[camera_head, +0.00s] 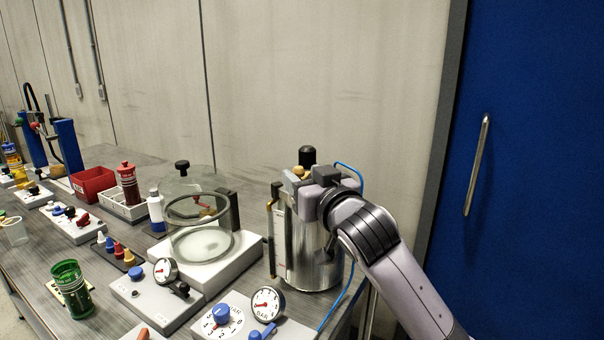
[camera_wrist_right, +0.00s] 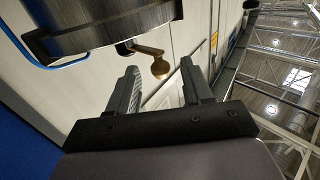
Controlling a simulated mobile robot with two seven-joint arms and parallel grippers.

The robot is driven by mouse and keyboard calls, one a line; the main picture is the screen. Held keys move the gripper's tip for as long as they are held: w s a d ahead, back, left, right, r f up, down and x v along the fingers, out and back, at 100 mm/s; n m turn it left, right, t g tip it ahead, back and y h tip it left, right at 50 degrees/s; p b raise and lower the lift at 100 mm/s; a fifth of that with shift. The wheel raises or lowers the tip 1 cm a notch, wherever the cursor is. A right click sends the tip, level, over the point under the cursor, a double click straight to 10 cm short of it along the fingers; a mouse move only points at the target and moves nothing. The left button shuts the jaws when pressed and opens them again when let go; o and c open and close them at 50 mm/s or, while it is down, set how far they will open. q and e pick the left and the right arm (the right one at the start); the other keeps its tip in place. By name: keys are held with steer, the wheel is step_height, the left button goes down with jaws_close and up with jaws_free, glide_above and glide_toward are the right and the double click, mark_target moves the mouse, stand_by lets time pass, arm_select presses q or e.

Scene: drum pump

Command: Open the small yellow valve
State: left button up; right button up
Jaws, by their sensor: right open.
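A shiny metal drum (camera_head: 312,245) stands at the right end of the bench, with a black knob (camera_head: 307,155) on top. My right gripper (camera_head: 292,181) is at the top of the drum and partly hides it. In the right wrist view, a small brass-yellow valve handle (camera_wrist_right: 160,66) sticks out beside the metal drum (camera_wrist_right: 100,28). My open right gripper (camera_wrist_right: 158,88) has its two fingers either side of the line to the handle. The handle lies just beyond the fingertips, and nothing is held. My left gripper is out of view.
A blue hose (camera_head: 351,173) runs from the drum's top down its right side. A white base with a glass ring (camera_head: 203,240) and dial panels (camera_head: 267,303) stand left of the drum. A blue door (camera_head: 535,170) is at the right.

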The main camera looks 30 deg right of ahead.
steer(key=shift+w, duration=0.65)
steer(key=shift+c, duration=0.3)
jaws_close()
steer(key=shift+w+a+m+g+h+p, duration=0.2)
steer(key=shift+m+h, duration=0.35)
steer(key=shift+h, duration=0.2)
steer(key=shift+w+a+m+g+h+p, duration=0.1)
steer(key=shift+w+a+m+h, duration=0.1)
steer(key=shift+m+h, duration=0.45)
steer(key=shift+h, duration=0.3)
steer(key=shift+o, duration=0.3)
jaws_free()
